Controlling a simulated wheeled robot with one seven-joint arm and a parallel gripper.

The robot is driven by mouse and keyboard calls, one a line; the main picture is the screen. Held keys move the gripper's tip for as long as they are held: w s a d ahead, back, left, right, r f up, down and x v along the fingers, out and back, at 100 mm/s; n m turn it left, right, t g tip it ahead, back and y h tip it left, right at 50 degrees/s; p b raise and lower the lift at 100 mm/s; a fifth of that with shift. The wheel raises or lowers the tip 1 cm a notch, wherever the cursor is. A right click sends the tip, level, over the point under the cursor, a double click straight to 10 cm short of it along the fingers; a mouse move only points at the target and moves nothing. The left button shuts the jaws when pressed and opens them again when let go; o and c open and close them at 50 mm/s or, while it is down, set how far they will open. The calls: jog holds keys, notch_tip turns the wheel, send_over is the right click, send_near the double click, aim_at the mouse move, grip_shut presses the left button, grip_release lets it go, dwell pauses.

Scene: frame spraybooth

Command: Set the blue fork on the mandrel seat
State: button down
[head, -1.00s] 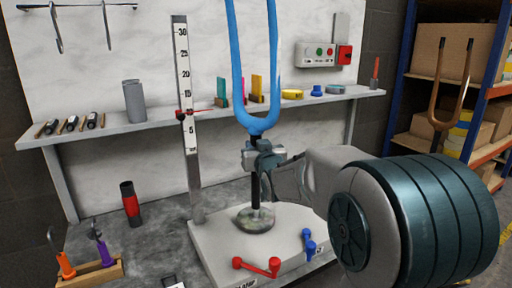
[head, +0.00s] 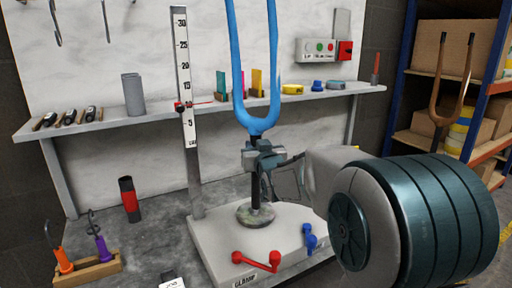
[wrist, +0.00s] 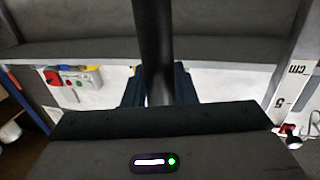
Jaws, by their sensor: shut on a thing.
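The blue fork (head: 258,124) stands upright in the head view, its two prongs running up past the top edge. A dark tube runs down from its crown. My gripper (head: 263,158) is shut on this tube just below the crown. The wrist view shows the dark tube (wrist: 154,50) between the two gripper fingers (wrist: 158,85). The mandrel seat (head: 256,213) is a round, mottled grey disc on the pale base block. The tube's lower end appears in line with the disc; I cannot tell whether it touches it or is seated.
A red lever (head: 257,262) and a blue lever (head: 310,238) are on the base block. An upright scale (head: 186,75) with a red pointer stands left of the fork. A shelf (head: 200,108) with small items runs behind. A brown fork (head: 445,95) stands at right.

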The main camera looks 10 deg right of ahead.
jog(key=shift+f+b, duration=0.75)
jog(key=c, duration=1.1)
grip_release()
jog(key=shift+r, duration=0.1)
jog(key=shift+f, duration=0.2)
jog(key=s+p, duration=0.2)
jog(key=s, duration=1.2)
jog(key=shift+d+r, duration=0.15)
jog(key=shift+d, duration=0.3)
jog(key=s+r+g+p, duration=0.7)
jog(key=s+p, duration=0.4)
jog(key=p, duration=0.5)
jog(key=s+r+m+g+h+p, duration=0.1)
jog(key=s+r+g+p, duration=0.7)
jog(key=p, duration=0.8)
jog(key=s+r, duration=0.1)
jog(key=s, duration=0.2)
jog(key=shift+s+r, duration=0.2)
jog(key=shift+r, duration=0.05)
